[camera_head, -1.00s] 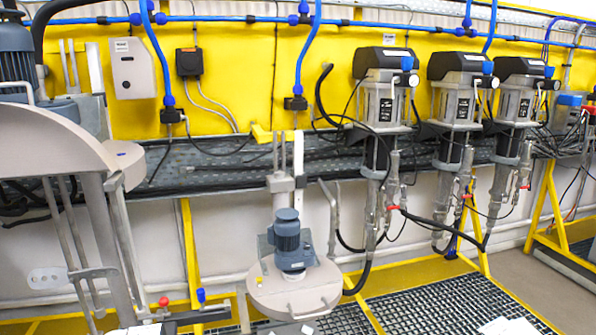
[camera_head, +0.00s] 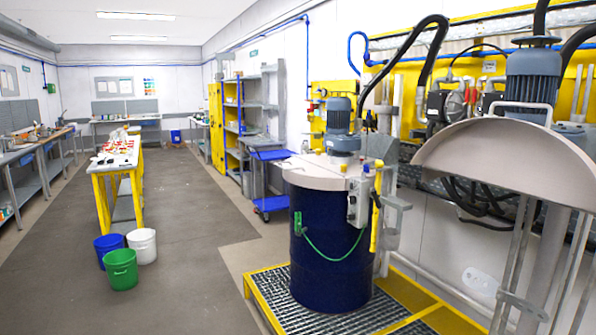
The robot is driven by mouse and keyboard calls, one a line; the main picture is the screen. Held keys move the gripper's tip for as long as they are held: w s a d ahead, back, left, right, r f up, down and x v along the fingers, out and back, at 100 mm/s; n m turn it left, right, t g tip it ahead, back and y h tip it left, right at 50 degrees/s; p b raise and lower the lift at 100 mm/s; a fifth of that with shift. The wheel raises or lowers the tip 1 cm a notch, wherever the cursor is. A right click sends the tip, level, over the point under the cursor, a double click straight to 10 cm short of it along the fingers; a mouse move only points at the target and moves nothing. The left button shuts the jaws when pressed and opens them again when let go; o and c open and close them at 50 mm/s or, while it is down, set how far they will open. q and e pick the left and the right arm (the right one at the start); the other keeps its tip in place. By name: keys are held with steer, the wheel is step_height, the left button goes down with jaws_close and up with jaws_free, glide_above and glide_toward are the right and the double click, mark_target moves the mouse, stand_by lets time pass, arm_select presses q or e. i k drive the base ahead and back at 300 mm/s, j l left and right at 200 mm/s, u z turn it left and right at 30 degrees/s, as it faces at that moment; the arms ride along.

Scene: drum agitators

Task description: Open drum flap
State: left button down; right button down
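A dark blue drum (camera_head: 325,270) stands upright on a grated yellow platform at the centre right. A light grey lid (camera_head: 318,176) covers its top and appears closed. A grey-blue motor (camera_head: 340,125) stands on the lid. A small handle shows at the lid's left edge. I cannot make out the flap's outline at this distance. A grey control box (camera_head: 358,207) and a yellow upright bar are at the drum's right side. A green clamp (camera_head: 298,222) with a green cable hangs on the drum. Neither of my grippers is in view.
A second agitator with a grey cover (camera_head: 510,158) and motor fills the near right. The yellow-edged platform (camera_head: 262,305) borders open floor. Blue, white and green buckets (camera_head: 120,270) stand left, by a yellow-legged table (camera_head: 104,200). A blue cart (camera_head: 270,204) is behind the drum.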

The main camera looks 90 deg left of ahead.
mark_target(297, 171)
steer(key=u, duration=2.85)
steer(key=i+j+z, duration=0.4)
steer(key=i+j, duration=0.5)
steer(key=i, duration=0.45)
steer(key=i+j+z, duration=0.45)
steer(key=i+j, duration=0.8)
